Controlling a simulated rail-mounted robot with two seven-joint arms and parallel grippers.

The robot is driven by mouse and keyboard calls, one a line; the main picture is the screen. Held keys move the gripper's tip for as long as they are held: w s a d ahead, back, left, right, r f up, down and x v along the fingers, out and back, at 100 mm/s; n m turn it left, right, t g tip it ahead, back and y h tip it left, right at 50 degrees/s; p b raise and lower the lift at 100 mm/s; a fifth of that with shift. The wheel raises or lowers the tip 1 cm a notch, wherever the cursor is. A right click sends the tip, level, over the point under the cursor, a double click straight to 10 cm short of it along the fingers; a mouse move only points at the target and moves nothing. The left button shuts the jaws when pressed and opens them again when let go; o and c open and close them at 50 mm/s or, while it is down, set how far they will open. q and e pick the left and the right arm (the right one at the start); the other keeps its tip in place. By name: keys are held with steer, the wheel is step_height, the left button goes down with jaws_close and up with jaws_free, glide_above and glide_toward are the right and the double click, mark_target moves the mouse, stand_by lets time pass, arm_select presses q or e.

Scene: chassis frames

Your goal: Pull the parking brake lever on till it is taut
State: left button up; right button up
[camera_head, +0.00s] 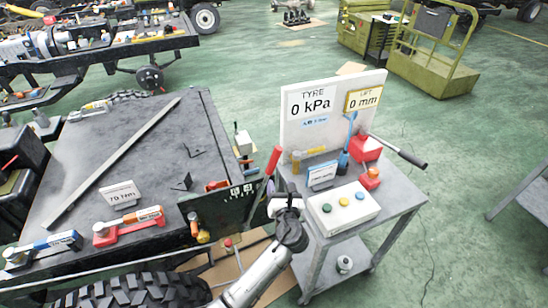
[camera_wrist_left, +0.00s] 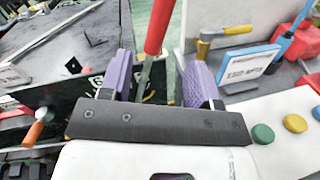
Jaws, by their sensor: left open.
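The parking brake lever, with a red grip (camera_head: 273,161) on a thin metal shaft, stands up tilted at the right end of the dark chassis bench. My left gripper (camera_head: 284,194) is just right of and below the red grip. In the left wrist view, its two purple finger pads (camera_wrist_left: 160,75) are apart. The lever's red grip (camera_wrist_left: 160,25) and shaft appear between them, nearer the left finger, with a gap on each side. I cannot tell whether the lever is fully within the jaws' depth. The lower shaft is partly hidden by the gripper body. My right gripper is not in view.
A grey cart (camera_head: 405,200) stands close right of the lever, bearing a button box (camera_head: 342,208), a red jack (camera_head: 366,150) and a display board (camera_head: 305,135). Torque wrenches (camera_head: 128,226) lie on the bench (camera_head: 150,155). A tyre (camera_head: 130,292) is at the front.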

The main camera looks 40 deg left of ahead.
mark_target(273, 157)
arm_select(q)
steer(key=shift+m, duration=0.5)
steer(key=b+x, duration=0.3)
steer(key=x, duration=1)
steer(key=shift+w+a, duration=0.3)
steer(key=c, duration=0.4)
jaws_close()
